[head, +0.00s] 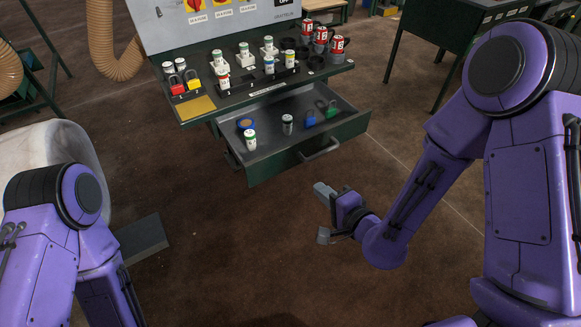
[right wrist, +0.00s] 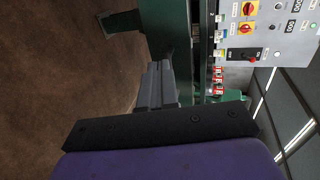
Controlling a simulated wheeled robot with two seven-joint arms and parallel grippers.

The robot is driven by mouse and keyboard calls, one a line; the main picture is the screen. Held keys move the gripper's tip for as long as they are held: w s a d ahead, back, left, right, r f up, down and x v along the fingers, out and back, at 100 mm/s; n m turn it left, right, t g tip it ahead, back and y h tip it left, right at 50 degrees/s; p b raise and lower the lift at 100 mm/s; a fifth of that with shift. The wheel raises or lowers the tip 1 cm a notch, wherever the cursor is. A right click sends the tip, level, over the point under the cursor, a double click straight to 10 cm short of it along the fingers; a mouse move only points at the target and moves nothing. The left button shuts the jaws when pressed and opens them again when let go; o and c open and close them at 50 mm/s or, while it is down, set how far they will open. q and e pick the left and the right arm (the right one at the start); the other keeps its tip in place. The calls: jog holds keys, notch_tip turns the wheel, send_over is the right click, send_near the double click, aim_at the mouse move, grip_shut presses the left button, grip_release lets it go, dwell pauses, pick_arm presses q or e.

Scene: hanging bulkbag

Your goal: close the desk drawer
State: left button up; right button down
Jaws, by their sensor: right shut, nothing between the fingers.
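The green desk drawer (head: 312,148) is pulled out from under the desk top (head: 262,93), toward me. Its handle (head: 320,149) is on the front panel. Inside lie several small things, among them a white-and-green container (head: 250,139), a grey container (head: 287,124), and a blue padlock (head: 310,119). My right gripper (head: 322,212) is in front of the drawer, below and apart from the front panel. In the right wrist view its fingers (right wrist: 157,85) are together with nothing between them. My left arm shows at the lower left, but its gripper is out of the picture.
The desk top holds several containers, a red padlock (head: 177,88) and a yellow padlock (head: 193,80). A control panel (head: 215,18) stands behind. A white rounded object (head: 50,150) is at the left. Open brown floor (head: 240,245) lies before the drawer.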

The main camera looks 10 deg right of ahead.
aim_at(287, 160)
jog(key=b+x, duration=0.1)
jog(key=x, duration=0.3)
jog(key=b+x, duration=0.1)
jog(key=x, duration=0.3)
jog(key=b+x, duration=0.1)
jog(key=x, duration=0.3)
jog(key=shift+w+a+r, duration=0.25)
jog(key=shift+w+a, duration=0.05)
jog(key=shift+w, duration=0.1)
pick_arm(q)
notch_tip(287, 160, down, 4)
jog(key=shift+a+f, duration=0.1)
jog(key=shift+f, duration=0.15)
pick_arm(e)
jog(key=shift+w, duration=0.25)
pick_arm(q)
jog(key=shift+s, duration=0.1)
